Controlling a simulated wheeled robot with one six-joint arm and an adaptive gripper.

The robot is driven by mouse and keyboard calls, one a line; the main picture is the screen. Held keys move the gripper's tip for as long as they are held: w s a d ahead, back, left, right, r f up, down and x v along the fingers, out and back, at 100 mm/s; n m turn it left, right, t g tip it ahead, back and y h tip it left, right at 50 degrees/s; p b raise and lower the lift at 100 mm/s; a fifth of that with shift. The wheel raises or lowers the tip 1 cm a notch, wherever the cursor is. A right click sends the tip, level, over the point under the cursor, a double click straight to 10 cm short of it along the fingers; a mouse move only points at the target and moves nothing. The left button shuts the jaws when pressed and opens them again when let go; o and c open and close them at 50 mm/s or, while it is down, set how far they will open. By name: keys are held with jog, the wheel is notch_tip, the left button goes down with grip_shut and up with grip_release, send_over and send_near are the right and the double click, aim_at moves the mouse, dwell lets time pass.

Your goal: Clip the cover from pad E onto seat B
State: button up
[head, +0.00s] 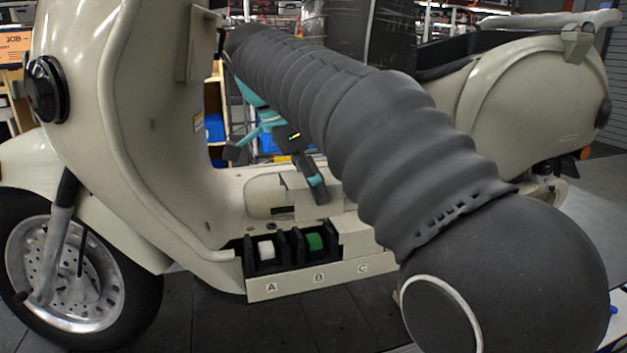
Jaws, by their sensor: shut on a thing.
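My gripper (318,192), with dark and teal fingers, points down above and behind the labelled seats. It is shut on a cream piece (297,183) that looks like the cover; its outline blends with the cream bodywork behind it. Seat B (319,263) is a black open holder with a green block (315,242) in it, and no cover sits on it. The held piece is above and behind seat B, apart from it. Pad E cannot be made out in this view.
Seat A (271,270), left of B, is open with a white block (266,249) in it. Seat C (363,253), right of B, has a cream cover on top. The cream scooter's front shield (150,130) rises at the left. My dark-sleeved arm hides much of the right.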

aim_at(317, 236)
jog(key=shift+f, duration=0.25)
jog(key=shift+f+b, duration=2.8)
jog(key=shift+f, duration=0.85)
jog(key=shift+f, duration=0.5)
dwell(0.3)
jog(key=o, duration=1.2)
jog(key=shift+o, duration=0.2)
